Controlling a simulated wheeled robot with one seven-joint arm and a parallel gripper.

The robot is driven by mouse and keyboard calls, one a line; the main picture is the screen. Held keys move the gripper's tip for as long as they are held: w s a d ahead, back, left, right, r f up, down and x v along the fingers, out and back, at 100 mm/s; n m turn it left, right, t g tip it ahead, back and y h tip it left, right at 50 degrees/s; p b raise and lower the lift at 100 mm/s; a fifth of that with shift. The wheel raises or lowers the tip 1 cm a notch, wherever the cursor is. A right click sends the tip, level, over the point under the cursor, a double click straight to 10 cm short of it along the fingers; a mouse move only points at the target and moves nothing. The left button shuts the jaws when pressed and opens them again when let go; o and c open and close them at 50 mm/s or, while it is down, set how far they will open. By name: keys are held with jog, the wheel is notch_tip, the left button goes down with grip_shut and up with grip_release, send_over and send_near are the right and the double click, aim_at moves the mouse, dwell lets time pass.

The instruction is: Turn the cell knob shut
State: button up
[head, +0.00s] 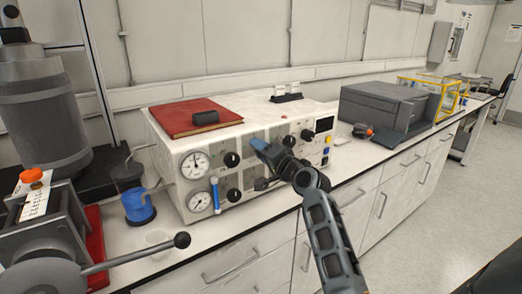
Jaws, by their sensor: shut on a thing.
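A white control unit (262,117) stands on the bench, with its front panel facing me. The panel carries black knobs, including an upper left knob (232,159), a lower left knob (234,195) and an upper right knob (307,135). Their labels are too small to read, so I cannot tell which one is the cell knob. My gripper (264,152) is at the middle of the panel, shut on a knob there. The fingers and wrist hide most of that knob, and its turn angle does not show.
Two gauges (195,165) and a blue-filled tube (215,194) sit on the panel's left. A red book (194,117) lies on the unit. A grey box (382,107) stands right.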

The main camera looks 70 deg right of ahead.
jog(key=shift+f, duration=0.15)
jog(key=o, duration=1)
jog(key=shift+b+v, duration=0.8)
jog(key=shift+v, duration=3.1)
